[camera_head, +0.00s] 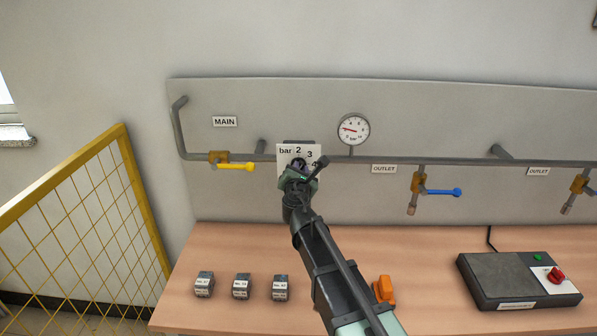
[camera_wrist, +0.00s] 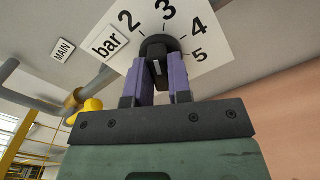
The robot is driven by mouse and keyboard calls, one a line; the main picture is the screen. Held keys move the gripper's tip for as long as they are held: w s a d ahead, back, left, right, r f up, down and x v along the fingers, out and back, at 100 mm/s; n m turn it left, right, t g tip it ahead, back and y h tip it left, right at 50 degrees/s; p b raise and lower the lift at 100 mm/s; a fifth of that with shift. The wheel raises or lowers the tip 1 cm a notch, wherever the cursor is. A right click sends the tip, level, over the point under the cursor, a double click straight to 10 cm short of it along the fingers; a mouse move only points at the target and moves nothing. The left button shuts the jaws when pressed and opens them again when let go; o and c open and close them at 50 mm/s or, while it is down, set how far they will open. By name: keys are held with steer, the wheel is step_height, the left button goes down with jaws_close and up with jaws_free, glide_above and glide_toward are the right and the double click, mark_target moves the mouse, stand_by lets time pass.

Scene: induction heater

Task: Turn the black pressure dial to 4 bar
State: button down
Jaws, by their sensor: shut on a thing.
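The black pressure dial (camera_wrist: 160,46) sits on a white scale plate (camera_wrist: 212,28) marked "bar" with 2, 3, 4 and 5. In the wrist view my gripper (camera_wrist: 161,76) has its two purple fingers shut on the dial, one on each side. A short white mark shows on the part between the fingers; which number the dial is set to is unclear. In the head view my gripper (camera_head: 299,168) is in front of the plate (camera_head: 285,153) and hides most of the dial. The round pressure gauge (camera_head: 353,130) has a red needle pointing left.
A yellow-handled valve (camera_head: 236,166) is left of the dial under the MAIN label (camera_head: 224,121). A blue-handled valve (camera_head: 441,191) is to the right. Several small blocks (camera_head: 241,286), an orange object (camera_head: 384,290) and a control box (camera_head: 517,281) are on the table (camera_head: 430,315). A yellow fence (camera_head: 85,220) stands left.

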steer(key=m, duration=1.2)
steer(key=shift+d+f, duration=0.15)
steer(key=shift+f, duration=0.05)
stand_by(0.4)
steer(key=c, duration=1)
jaws_free()
steer(key=shift+c, duration=0.2)
steer(key=shift+s, duration=0.15)
steer(key=s, duration=1)
steer(key=shift+s+a, duration=0.2)
steer(key=shift+s, duration=0.1)
